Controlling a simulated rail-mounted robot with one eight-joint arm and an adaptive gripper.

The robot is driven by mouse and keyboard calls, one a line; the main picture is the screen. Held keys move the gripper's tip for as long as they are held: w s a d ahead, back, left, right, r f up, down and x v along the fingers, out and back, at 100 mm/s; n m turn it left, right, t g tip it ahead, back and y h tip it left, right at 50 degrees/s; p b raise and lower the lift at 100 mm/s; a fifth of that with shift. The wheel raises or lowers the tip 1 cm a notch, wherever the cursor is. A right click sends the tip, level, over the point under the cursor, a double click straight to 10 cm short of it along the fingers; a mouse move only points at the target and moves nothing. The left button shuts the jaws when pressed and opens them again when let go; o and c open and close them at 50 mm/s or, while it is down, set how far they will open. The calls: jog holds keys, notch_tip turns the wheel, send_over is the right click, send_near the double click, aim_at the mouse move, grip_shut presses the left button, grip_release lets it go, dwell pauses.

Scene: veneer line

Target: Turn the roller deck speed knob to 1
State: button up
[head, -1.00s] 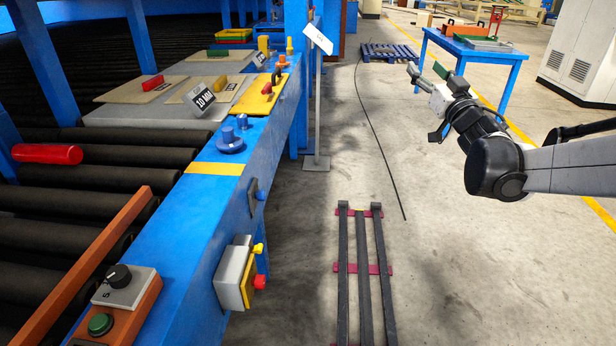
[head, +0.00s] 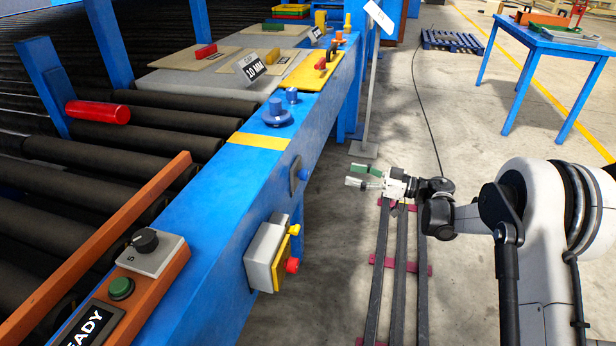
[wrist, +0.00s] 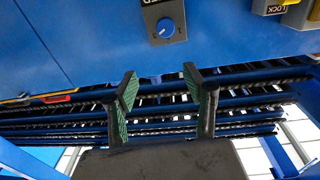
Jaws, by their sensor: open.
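A small blue knob with a white pointer mark (wrist: 166,27) sits on a grey plate on the blue frame's side, at the top of the wrist view. Its label above is cut off, ending in what looks like "ED". A blue knob on a dark side plate also shows in the head view (head: 303,174). A black knob (head: 145,240) sits on a grey box on the orange rail, beside a digit that looks like 5. I cannot tell which knob is the deck speed knob. My gripper (head: 362,176) is open and empty, right of the frame; its green-padded fingers point toward it (wrist: 160,78).
A grey box with yellow and red buttons (head: 264,252) juts from the frame's side. A green button (head: 121,288) lies near the black knob. Dark rails (head: 400,255) lie on the floor below my gripper. A signpost (head: 369,120) stands beyond it.

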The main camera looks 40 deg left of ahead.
aim_at(307, 176)
jog(key=shift+g+h, duration=0.4)
jog(key=b+x, duration=0.1)
jog(key=x, duration=0.4)
jog(key=f+b+x, duration=0.1)
jog(key=x, duration=0.3)
jog(key=f+b+x, duration=0.1)
jog(key=x, duration=0.4)
jog(key=shift+s+a+f, duration=0.1)
jog(key=shift+s+f, duration=0.15)
jog(key=shift+s, duration=0.25)
jog(key=shift+c, duration=0.4)
jog(key=c, duration=1)
jog(key=shift+c, duration=0.2)
